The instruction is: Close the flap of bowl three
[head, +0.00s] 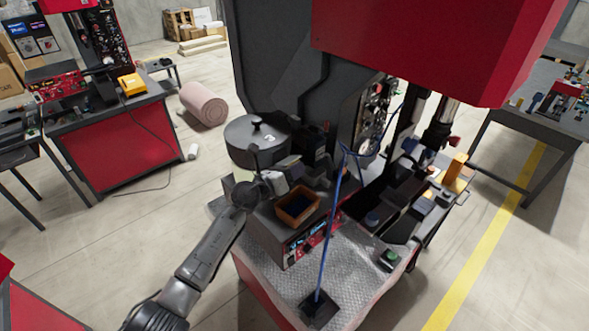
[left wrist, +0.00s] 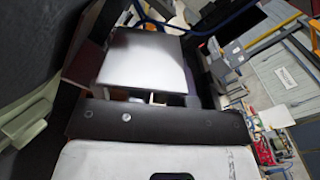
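Bowl three (head: 238,150) is a dark grey round drum with a "3" marked at its top, in the middle of the head view. A flat round grey cover with a small dark knob (head: 257,124) shows on top of it. I cannot tell whether a separate flap stands open. My left gripper (head: 290,172) is just below and right of the bowl, in front of the machine. Its fingers are too small and dark to read. In the left wrist view, a pale grey square plate (left wrist: 143,62) lies close beyond the gripper's dark housing; contact is unclear. My right gripper is out of view.
An orange-brown open box (head: 298,207) sits on the machine just below the left gripper. A blue cable (head: 331,225) runs down to the patterned metal deck (head: 345,270). A red and black column (head: 430,45) overhangs on the right. Open floor lies left.

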